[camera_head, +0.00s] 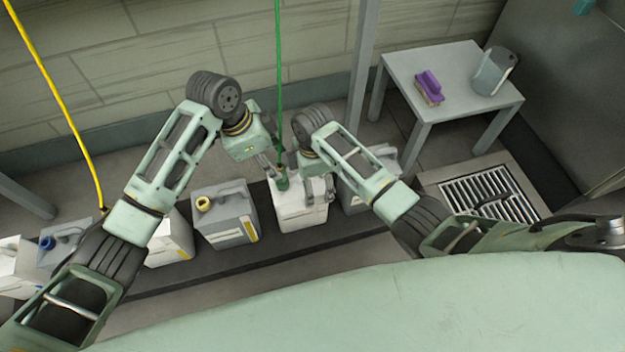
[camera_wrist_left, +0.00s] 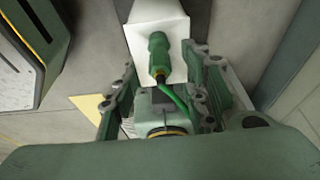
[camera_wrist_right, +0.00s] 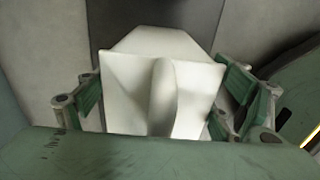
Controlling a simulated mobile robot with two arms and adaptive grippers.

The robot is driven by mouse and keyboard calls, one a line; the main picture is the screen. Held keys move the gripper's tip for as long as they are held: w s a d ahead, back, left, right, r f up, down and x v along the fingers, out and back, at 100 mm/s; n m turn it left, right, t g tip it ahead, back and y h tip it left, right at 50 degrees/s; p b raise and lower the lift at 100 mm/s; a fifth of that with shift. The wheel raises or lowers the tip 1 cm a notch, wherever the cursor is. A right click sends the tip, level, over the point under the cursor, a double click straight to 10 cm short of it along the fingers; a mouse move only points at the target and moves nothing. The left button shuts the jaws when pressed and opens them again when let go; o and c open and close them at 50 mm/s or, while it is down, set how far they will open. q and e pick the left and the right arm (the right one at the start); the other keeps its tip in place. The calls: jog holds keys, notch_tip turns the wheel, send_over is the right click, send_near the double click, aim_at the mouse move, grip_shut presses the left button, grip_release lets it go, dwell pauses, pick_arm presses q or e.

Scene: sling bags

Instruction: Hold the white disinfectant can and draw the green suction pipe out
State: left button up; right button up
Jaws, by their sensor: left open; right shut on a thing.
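The white disinfectant can (camera_head: 301,212) stands on the dark strip in the middle of the head view. The green suction pipe (camera_head: 279,80) comes down from above to a thick green fitting (camera_head: 282,183) at the can's top; how deep it sits is hidden. My left gripper (camera_wrist_left: 160,78) is open, with its fingers on either side of the fitting (camera_wrist_left: 158,52) and pipe, apparently not clamped. My right gripper (camera_wrist_right: 160,92) is shut on the white can (camera_wrist_right: 130,88), whose raised handle part lies between the fingers.
A grey can with a yellow cap (camera_head: 225,215) stands just left of the white can, and another grey can (camera_head: 358,193) to its right. A yellow hose (camera_head: 62,110) hangs at left. A small table (camera_head: 440,72) and a floor drain (camera_head: 490,200) lie at right.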

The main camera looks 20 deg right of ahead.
pick_arm(q)
jog(key=shift+x, duration=2.6)
jog(key=shift+c, duration=0.4)
grip_shut()
jog(key=shift+o, duration=0.2)
grip_release()
jog(key=v, duration=1.2)
jog(key=shift+o, duration=0.2)
